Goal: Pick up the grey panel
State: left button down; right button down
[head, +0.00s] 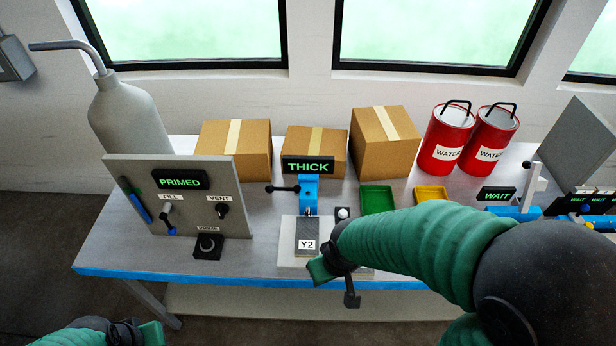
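A small dark grey panel (308,230) with a white "Y2" label lies on a pale block (288,235) under a blue clamp-like stand (309,190) with a black handle. A display reading "THICK" (308,167) is above it. My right gripper (335,268) is at the lower right of the panel, close to its edge; I cannot tell if they touch. The gap between its fingers is not clear. My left gripper (143,334) is low at the bottom left, away from the table and partly cut off; its fingers are not clear.
A large grey board (185,225) marked "PRIMED" stands left, before a grey bottle (125,115). Cardboard boxes (385,142), red water cans (446,140) and green (377,198) and yellow (430,194) trays line the back. A tilted grey plate (578,140) and "WAIT" displays (496,194) are right.

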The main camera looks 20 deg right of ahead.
aim_at(307, 245)
jog(key=l+u, duration=0.35)
jog(key=l, duration=0.15)
jog(key=l+u, duration=0.4)
jog(key=l, duration=0.15)
jog(key=l+u, duration=0.35)
jog(key=l, duration=0.15)
jog(key=k+j, duration=0.05)
